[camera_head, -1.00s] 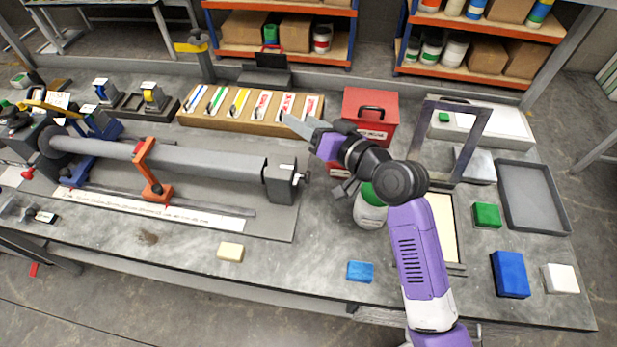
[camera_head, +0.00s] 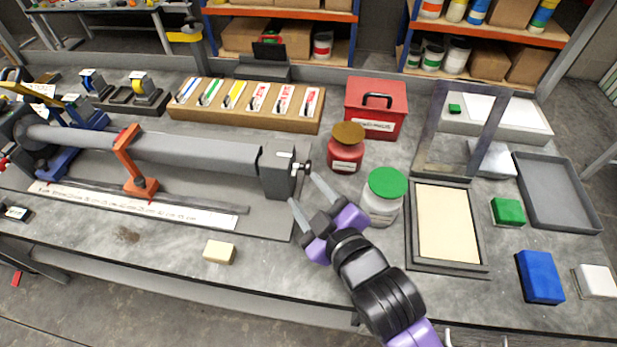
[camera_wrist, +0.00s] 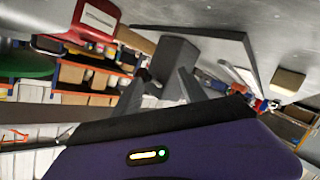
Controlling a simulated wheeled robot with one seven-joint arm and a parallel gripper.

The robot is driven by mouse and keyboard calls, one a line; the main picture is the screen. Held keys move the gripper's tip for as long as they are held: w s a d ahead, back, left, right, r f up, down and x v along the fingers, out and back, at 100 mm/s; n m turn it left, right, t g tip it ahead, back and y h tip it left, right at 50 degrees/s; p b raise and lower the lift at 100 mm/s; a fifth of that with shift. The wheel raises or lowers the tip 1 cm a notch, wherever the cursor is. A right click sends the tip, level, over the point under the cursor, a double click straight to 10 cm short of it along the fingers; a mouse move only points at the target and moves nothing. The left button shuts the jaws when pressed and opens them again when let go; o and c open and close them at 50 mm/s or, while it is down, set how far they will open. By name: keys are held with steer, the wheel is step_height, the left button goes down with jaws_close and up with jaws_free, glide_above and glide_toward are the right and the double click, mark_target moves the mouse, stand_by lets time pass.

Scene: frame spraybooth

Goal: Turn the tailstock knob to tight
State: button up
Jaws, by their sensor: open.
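The tailstock (camera_head: 278,169) is a dark grey block at the right end of the long grey tube (camera_head: 190,150). Its small knob (camera_head: 306,166) sticks out on the right side, with a pale tip showing. My gripper (camera_head: 306,191) is open and empty, with its two fingers pointing at the tailstock's right face. The knob appears close beyond the fingertips; I cannot tell the exact gap. In the tilted wrist view the tailstock (camera_wrist: 174,58) lies between and beyond the fingers, and the knob looks small and blurred there. The knob's tight or loose setting cannot be read.
A white jar with a green lid (camera_head: 384,195) stands just right of my gripper. A red jar with a brown lid (camera_head: 346,148) stands behind it, before a red toolbox (camera_head: 376,105). A cream block (camera_head: 219,251) lies at the front. The bench between block and gripper is clear.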

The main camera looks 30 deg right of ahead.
mark_target(308, 168)
steer(key=shift+s+a+f+n+h+b, duration=0.15)
steer(key=shift+f+n+h+b, duration=0.35)
steer(key=shift+n+b, duration=0.5)
steer(key=shift+s+n+h+b, duration=0.1)
steer(key=shift+n+h+b, duration=0.3)
steer(key=shift+n, duration=0.7)
steer(key=shift+s+d+r+n+t+h+b, duration=0.25)
steer(key=shift+r+n+h+b, duration=0.1)
steer(key=shift+n+b, duration=0.25)
steer(key=shift+s+d+r+n+t+h+b, duration=0.15)
steer(key=shift+r+n+t+h+b, duration=0.1)
steer(key=shift+r+n+b, duration=0.25)
steer(key=shift+n+h, duration=0.4)
steer(key=shift+n, duration=0.2)
steer(key=shift+d+r+p+x, duration=0.1)
steer(key=shift+r+x, duration=0.05)
steer(key=shift+x, duration=1.1)
steer(key=shift+d+r+p+x, duration=0.1)
steer(key=shift+p+x, duration=0.05)
steer(key=shift+x, duration=1.1)
steer(key=shift+d+r+p+x, duration=0.1)
steer(key=shift+r+x, duration=0.05)
steer(key=shift+x, duration=1.1)
jaws_close()
